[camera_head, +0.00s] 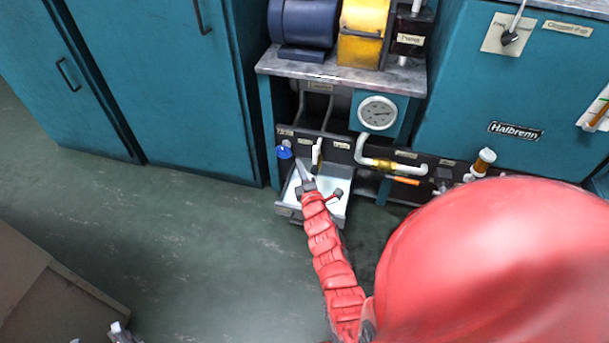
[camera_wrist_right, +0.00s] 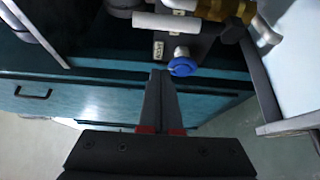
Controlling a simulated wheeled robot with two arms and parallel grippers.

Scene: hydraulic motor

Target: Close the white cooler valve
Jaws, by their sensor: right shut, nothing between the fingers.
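A white valve handle (camera_head: 317,152) stands upright at the front of the low cabinet, above the metal tray, in the head view. A white lever-like bar (camera_wrist_right: 165,22) shows at the top of the right wrist view; I cannot tell for certain that it is the same handle. A blue knob (camera_head: 284,152) sits just left of the white handle; it also shows in the wrist view (camera_wrist_right: 183,67). My right gripper (camera_head: 300,168) is shut and empty, its fingertips (camera_wrist_right: 160,74) close to the blue knob and below the white bar. Contact cannot be told.
A metal tray (camera_head: 284,211) juts out under the valves, below my right gripper. A pressure gauge (camera_head: 377,113) and white pipe (camera_head: 361,150) are to the right. Teal cabinets (camera_head: 165,90) stand at the left. The green floor (camera_head: 170,225) in front is mostly clear.

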